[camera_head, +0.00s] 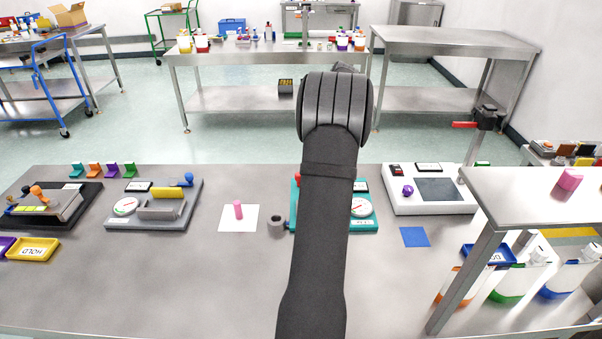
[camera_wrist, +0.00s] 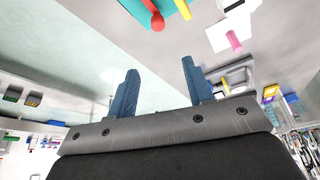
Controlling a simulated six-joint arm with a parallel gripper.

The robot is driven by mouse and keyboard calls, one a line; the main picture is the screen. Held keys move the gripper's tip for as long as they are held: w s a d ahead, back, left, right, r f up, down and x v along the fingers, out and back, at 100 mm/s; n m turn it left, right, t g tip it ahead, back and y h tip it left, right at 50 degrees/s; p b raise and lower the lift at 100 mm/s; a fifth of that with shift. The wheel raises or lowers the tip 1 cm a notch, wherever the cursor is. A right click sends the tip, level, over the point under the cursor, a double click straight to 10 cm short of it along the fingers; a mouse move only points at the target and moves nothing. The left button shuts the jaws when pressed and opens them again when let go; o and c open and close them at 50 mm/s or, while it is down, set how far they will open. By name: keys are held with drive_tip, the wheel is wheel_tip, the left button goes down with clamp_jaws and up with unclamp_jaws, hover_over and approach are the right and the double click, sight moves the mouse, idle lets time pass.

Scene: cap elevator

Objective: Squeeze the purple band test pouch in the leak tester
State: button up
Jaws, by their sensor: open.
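No pouch with a purple band can be made out for certain. Three benchtop devices could be the leak tester, and their labels are too small to read: a grey one with a gauge and yellow block (camera_head: 190,212), a teal one with a gauge (camera_head: 368,222), and a white one with a dark plate and purple knob (camera_head: 461,207). My arm hides the middle of the teal device. My gripper (camera_wrist: 160,88) is open, with nothing between its two blue fingers, and clear of the bench things. In the head view, my arm hides its fingers.
A pink cylinder (camera_head: 238,210) stands on a white sheet. A grey cup (camera_head: 276,220) is beside the teal device. Small coloured holders (camera_head: 111,171) line the back left. A blue square (camera_head: 415,237) lies at right. A raised steel shelf (camera_head: 520,190) edges the right. The front bench is mostly clear.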

drive_tip(key=x, duration=1.6)
drive_tip(key=shift+d+f, duration=0.3)
drive_tip(key=shift+f, duration=0.1)
drive_tip(key=shift+c, duration=0.5)
clamp_jaws()
